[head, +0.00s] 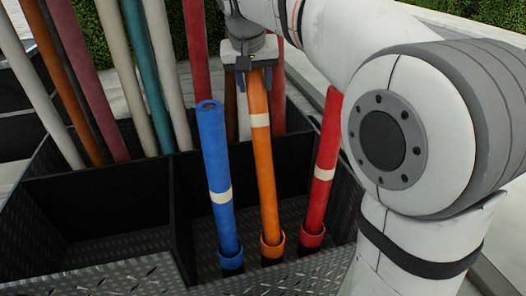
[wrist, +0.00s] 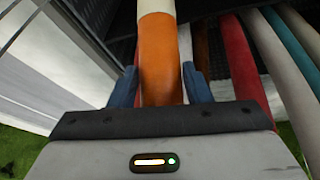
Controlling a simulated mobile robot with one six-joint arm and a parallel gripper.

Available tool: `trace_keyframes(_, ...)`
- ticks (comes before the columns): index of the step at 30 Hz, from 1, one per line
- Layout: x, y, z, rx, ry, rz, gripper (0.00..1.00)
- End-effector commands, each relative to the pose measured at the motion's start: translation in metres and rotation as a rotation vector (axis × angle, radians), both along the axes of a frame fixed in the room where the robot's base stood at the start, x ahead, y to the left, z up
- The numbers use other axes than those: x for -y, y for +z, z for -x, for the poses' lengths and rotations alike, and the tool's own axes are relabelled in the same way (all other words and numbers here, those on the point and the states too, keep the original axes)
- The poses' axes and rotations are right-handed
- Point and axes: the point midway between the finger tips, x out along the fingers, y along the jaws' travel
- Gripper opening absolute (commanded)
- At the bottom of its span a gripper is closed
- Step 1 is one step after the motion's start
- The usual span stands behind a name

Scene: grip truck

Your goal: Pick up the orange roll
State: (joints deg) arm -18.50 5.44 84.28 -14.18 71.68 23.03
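The orange roll (head: 263,165) stands slightly tilted in a dark compartment, its foot inside an orange ring. It has a pale band near its upper part. My gripper (head: 256,72) is at its upper end, above the band. In the wrist view, the orange roll (wrist: 159,65) runs between the two blue fingers (wrist: 160,88). Both fingers lie close along its sides with almost no gap, and the gripper looks shut on it. The contact faces themselves are hidden.
A blue roll (head: 216,175) stands close on the left and a red roll (head: 325,160) on the right, each in a ring. Several long rolls lean behind on the left. The compartment left of the divider (head: 181,215) is empty.

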Motion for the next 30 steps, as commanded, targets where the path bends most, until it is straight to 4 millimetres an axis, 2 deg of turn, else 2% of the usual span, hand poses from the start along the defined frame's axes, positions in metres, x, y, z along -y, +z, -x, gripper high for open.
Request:
trace_keyframes(2,0.0002,0.0002,0.0,0.0,0.0,0.0,0.37)
trace_keyframes(15,0.0008,0.0003,-0.0001,0.0,-0.001,0.0,0.01)
trace_keyframes(30,0.0013,0.0071,-0.0004,0.002,-0.003,-0.001,0.0)
